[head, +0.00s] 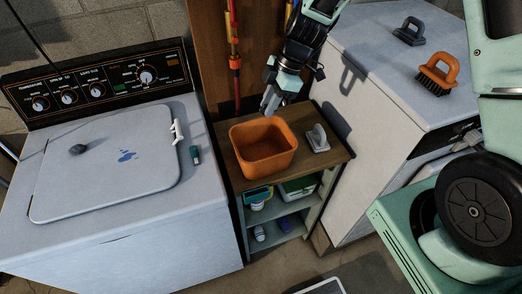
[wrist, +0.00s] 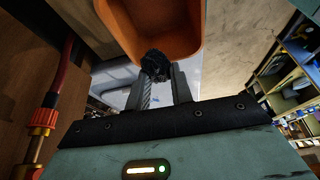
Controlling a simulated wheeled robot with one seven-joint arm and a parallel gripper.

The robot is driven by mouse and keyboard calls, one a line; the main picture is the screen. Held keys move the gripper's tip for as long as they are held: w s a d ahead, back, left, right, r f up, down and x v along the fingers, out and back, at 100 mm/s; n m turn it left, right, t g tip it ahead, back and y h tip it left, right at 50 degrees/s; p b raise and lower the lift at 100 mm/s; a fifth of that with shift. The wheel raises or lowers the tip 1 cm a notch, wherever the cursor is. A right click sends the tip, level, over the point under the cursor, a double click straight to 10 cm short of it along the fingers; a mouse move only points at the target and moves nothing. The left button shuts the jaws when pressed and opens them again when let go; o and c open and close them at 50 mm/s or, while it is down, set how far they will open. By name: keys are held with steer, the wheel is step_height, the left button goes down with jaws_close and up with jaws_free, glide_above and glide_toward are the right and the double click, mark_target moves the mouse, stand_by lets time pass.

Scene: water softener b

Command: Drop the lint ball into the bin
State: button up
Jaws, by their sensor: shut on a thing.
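The lint ball (wrist: 155,64) is a dark, rough lump held between the fingertips of my gripper (wrist: 157,88) in the wrist view. In the head view my gripper (head: 269,105) points down near the back rim of the orange bin (head: 263,150); I cannot make out the ball there. The bin is open-topped, looks empty and stands on a small wooden-topped shelf unit. Its orange wall also shows in the wrist view (wrist: 150,25), just beyond the ball. I cannot tell whether the ball is over the opening.
A grey-handled object (head: 317,139) stands beside the bin. A white appliance (head: 385,80) at right holds an orange brush (head: 438,73) and a grey one. Pipes (head: 233,50) run behind.

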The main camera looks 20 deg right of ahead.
steer(key=shift+f+b, duration=0.9)
steer(key=shift+f, duration=1.1)
steer(key=o, duration=1)
steer(key=shift+d+r, duration=0.1)
steer(key=shift+r, duration=0.05)
steer(key=b+v, duration=0.4)
steer(key=v, duration=1.3)
steer(key=shift+b, duration=0.3)
steer(key=shift+r, duration=0.15)
